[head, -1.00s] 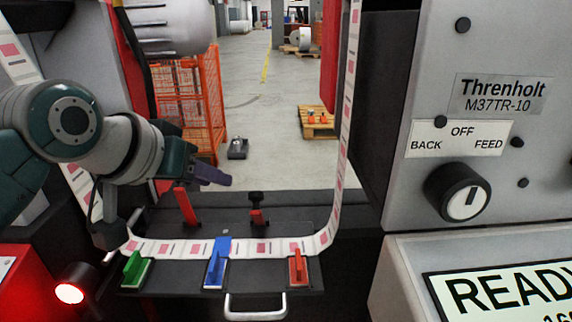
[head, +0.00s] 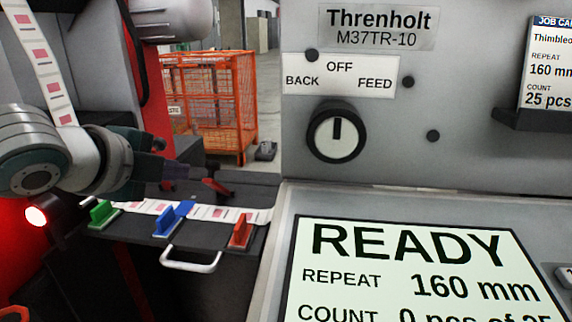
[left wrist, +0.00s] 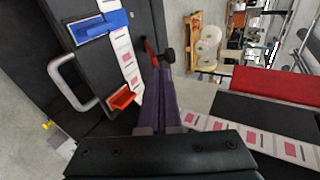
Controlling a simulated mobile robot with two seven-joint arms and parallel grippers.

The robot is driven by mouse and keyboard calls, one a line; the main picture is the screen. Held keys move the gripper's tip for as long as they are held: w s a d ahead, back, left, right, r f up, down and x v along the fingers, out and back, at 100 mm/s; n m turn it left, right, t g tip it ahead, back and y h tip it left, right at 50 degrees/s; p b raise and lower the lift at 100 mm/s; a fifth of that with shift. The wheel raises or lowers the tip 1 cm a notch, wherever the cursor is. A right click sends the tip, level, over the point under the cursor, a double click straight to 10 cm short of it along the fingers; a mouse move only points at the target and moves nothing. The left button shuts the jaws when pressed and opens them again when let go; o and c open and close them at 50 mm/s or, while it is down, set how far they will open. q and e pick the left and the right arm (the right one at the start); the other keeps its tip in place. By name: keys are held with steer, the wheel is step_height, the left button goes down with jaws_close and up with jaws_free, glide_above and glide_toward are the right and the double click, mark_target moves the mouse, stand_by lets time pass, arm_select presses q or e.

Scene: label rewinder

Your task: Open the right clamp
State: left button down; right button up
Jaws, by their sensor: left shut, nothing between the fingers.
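The right clamp (head: 216,186), a red lever with a black knob, is at the back of the dark splice table (head: 125,228). It also shows in the left wrist view (left wrist: 150,52), with the black knob at its end. My left gripper (head: 188,172) has purple fingers and is shut and empty. In the left wrist view its fingertips (left wrist: 164,72) are close to the clamp's knob; I cannot tell whether they touch. The left clamp is mostly hidden by my gripper in the head view. My right gripper is not in view.
Green (head: 102,213), blue (head: 172,218) and red (head: 240,231) blocks stand along the table front by the label strip (head: 150,207). A handle (head: 190,262) juts out in front. The machine panel with its dial (head: 337,134) and READY screen (head: 410,265) stands on the right.

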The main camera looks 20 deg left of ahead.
mark_target(208, 165)
arm_select(q)
steer(key=x, duration=0.2)
steer(key=b+x, duration=0.1)
steer(key=r+x, duration=0.1)
steer(key=x, duration=0.1)
steer(key=shift+w+f, duration=0.15)
steer(key=shift+w, duration=0.4)
steer(key=shift+w+a+b, duration=0.1)
steer(key=shift+w+b, duration=0.25)
steer(key=shift+w, duration=0.3)
stand_by(0.5)
